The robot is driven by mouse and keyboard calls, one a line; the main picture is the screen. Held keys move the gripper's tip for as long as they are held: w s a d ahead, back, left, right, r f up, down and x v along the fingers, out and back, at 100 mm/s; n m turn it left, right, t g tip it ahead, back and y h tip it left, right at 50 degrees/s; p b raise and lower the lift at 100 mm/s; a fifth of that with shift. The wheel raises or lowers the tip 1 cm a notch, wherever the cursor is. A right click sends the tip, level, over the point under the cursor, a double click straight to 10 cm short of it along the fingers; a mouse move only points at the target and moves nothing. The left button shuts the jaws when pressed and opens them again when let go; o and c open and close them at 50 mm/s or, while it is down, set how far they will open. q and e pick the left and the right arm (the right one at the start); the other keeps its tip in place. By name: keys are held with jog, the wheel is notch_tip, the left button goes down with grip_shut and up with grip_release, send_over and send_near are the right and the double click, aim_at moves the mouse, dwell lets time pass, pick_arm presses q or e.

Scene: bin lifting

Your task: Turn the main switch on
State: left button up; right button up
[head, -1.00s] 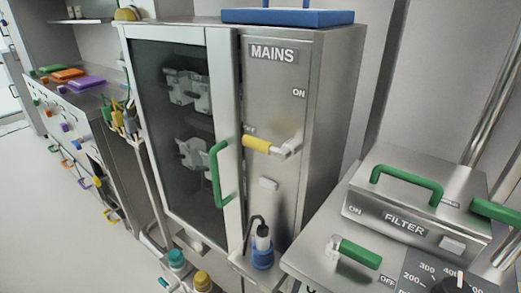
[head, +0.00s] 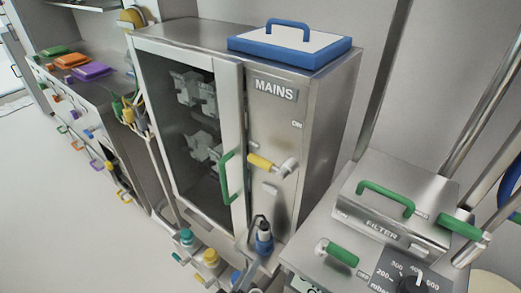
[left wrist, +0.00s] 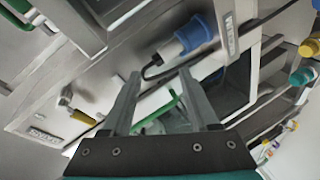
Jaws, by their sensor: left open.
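The main switch (head: 262,163) has a yellow grip on a metal hub, on the steel cabinet front under the MAINS label (head: 275,88). Its lever points left, away from the ON mark (head: 297,124) above right. It also shows at the left of the left wrist view (left wrist: 77,111). My left gripper (left wrist: 163,78) is open, its two fingers apart with nothing held, and the switch lies outside them to the left. In the head view a grey part of it (head: 247,245) seems to show low down by the blue plug. My right gripper is not in view.
The green door handle (head: 226,176) stands out left of the switch. A blue plug (head: 264,240) is below it. The FILTER unit (head: 390,215) with green handles is at the right. A blue-rimmed lid (head: 290,45) lies on the cabinet. The floor at the left is clear.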

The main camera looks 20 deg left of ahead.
aim_at(261, 162)
pick_arm(q)
notch_tip(261, 162, up, 20)
jog(key=w+a+n+t+y+p, duration=0.1)
jog(key=w+n+t+y+p, duration=0.2)
jog(key=n+t+p, duration=0.35)
jog(key=shift+n+g, duration=0.65)
jog(key=shift+g, duration=0.3)
jog(key=w+r, duration=0.1)
jog(key=w, duration=0.3)
jog(key=w+r, duration=0.1)
jog(key=w, duration=0.4)
jog(key=w+a+b, duration=0.1)
jog(key=w, duration=0.4)
jog(key=shift+w+r, duration=0.15)
jog(key=shift+r, duration=0.25)
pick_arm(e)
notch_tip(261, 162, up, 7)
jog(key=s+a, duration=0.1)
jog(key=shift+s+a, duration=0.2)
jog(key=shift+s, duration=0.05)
pick_arm(q)
jog(key=shift+c, duration=0.3)
grip_shut()
